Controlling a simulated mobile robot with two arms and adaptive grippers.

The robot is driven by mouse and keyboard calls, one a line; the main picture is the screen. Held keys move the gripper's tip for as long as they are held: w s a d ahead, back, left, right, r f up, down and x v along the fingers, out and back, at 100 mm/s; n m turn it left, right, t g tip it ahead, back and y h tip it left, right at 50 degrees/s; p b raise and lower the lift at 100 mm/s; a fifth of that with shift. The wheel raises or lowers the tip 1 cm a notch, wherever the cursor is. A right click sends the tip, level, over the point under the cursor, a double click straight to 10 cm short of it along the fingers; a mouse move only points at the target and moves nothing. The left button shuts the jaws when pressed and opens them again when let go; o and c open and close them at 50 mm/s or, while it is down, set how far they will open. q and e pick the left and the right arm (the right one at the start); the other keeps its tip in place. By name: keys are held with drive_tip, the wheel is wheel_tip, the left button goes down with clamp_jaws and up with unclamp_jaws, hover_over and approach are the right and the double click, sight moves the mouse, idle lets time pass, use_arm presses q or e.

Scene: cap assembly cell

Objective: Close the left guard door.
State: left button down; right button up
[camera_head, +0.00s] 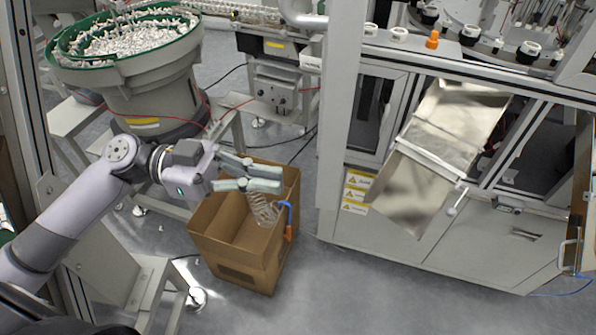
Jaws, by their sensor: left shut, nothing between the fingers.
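A tall grey frame post with a dark strip (33,95) stands at the left edge and may be part of the left guard door. Most of it is outside the view, so I cannot tell how far the door is open. My left gripper (281,179) reaches in from the left above the cardboard box. Its fingers point right and are shut with nothing between them. It is well to the right of the post and touches nothing that I can see. My right gripper is not in view.
An open cardboard box (232,277) stands on the floor below my left gripper. A bowl feeder with a green rim (75,62) is behind my arm. A machine cabinet with a metal chute (440,135) fills the right. Floor (370,295) is clear at the front.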

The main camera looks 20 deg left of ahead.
use_arm(q)
drive_tip(key=d+p, duration=0.1)
drive_tip(key=d, duration=0.2)
drive_tip(key=d+p, duration=0.1)
drive_tip(key=d, duration=0.1)
drive_tip(key=shift+w+p, duration=0.3)
